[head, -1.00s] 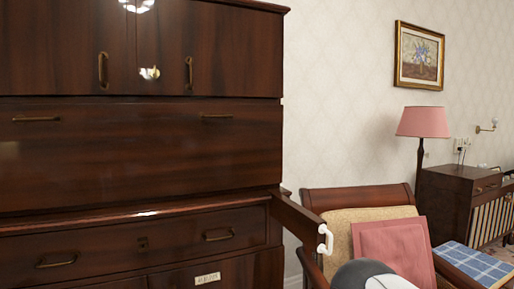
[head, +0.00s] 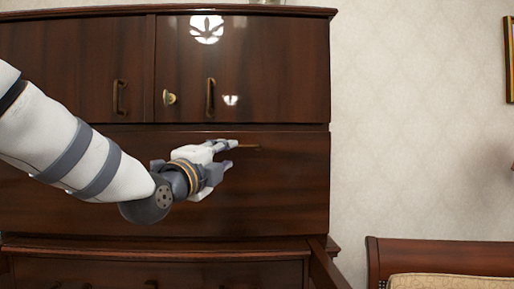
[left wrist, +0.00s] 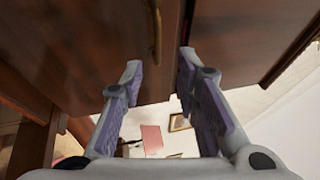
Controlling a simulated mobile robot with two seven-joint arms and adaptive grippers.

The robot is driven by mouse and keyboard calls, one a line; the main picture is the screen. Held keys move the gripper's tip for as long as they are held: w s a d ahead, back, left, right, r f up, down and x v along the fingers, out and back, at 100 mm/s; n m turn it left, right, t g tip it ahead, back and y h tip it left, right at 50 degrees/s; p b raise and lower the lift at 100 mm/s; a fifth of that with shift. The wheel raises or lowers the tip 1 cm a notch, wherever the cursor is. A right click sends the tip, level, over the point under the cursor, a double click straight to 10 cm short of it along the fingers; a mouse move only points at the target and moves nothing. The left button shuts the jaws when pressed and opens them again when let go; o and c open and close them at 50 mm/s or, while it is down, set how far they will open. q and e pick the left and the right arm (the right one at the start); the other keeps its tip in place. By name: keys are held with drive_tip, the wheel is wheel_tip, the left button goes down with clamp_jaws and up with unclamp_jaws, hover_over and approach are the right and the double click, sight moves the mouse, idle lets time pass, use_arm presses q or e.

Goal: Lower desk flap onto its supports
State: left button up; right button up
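The desk flap (head: 285,190) is a broad dark wood panel across the middle of the cabinet, upright and closed. A slim brass handle (head: 250,147) is on its upper right part. My left gripper (head: 229,155) is in front of the flap with its fingertips close to this handle. In the left wrist view the two fingers (left wrist: 158,63) are apart with nothing held, and a brass handle (left wrist: 155,32) shows just beyond them. I cannot tell whether they touch it. A dark wooden bar (head: 325,268), seemingly a flap support, sticks out at the cabinet's lower right. My right gripper is out of view.
Above the flap are cupboard doors (head: 270,65) with brass handles and a round knob (head: 169,97). Drawers (head: 190,270) lie below. The wall between is bare.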

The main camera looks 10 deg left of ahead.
sight(241, 147)
use_arm(q)
drive_tip(key=x, duration=1)
drive_tip(key=shift+w+a+f, duration=0.1)
drive_tip(key=shift+w+f, duration=0.1)
drive_tip(key=shift+f, duration=0.05)
drive_tip(key=shift+r, duration=0.1)
clamp_jaws()
